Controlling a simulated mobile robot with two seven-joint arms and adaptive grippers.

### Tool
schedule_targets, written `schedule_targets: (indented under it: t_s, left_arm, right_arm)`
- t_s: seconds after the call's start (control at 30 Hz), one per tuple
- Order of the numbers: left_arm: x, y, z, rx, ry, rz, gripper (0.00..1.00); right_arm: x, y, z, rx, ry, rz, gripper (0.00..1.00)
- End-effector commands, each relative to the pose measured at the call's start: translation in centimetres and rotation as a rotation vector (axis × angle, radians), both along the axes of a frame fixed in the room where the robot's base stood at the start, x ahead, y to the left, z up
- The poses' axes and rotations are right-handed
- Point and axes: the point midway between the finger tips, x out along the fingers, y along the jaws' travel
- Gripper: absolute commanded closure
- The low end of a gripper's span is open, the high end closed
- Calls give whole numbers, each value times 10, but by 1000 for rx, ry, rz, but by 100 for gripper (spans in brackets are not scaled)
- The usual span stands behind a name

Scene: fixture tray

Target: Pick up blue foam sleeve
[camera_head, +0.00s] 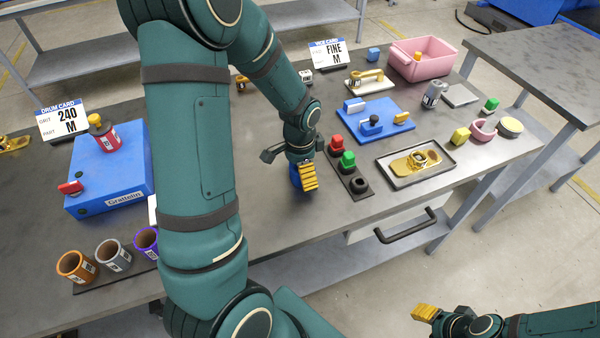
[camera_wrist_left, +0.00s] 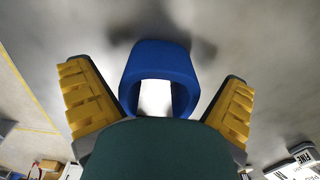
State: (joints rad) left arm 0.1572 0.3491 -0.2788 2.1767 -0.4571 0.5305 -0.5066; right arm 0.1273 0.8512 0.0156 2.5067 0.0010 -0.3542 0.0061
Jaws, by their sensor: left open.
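The blue foam sleeve (camera_wrist_left: 158,60) is a short, thick blue ring. In the left wrist view it lies between the two yellow-padded fingers of my left gripper (camera_wrist_left: 157,92), which is open with a gap on each side. In the head view the sleeve (camera_head: 295,178) is on the dark bench, mostly hidden behind the fingers of my left gripper (camera_head: 307,177). My right gripper (camera_head: 426,313) is at the lower right of the head view, away from the bench; its finger spacing does not show clearly.
A dark strip (camera_head: 357,184) with red, green and black pieces stands close right of my left gripper. A metal tray (camera_head: 441,171) with a gold part lies further right. A blue box (camera_head: 108,185) and several coloured cups (camera_head: 114,256) stand at left. The bench front edge is near.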

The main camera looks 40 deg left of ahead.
Motion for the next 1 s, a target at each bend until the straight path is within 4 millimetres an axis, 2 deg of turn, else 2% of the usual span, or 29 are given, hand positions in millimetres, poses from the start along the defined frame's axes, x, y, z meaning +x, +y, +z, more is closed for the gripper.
schedule_targets:
  t_s: [0.27,0.3,0.4,0.5,1.0]
  left_arm:
    - [0,0,-5,0,0,0,0]
    - [0,0,-5,0,0,0,4]
    - [0,0,-5,0,0,0,36]
    - [0,0,-5,0,0,0,42]
    - [0,0,-2,0,-1,0,45]
  right_arm:
    - [-1,0,-1,0,2,2,53]
    - [-1,0,-1,0,2,1,53]
    - [-1,0,-1,0,2,1,53]
    - [-1,0,-1,0,2,1,53]
    - [0,0,0,0,1,0,53]
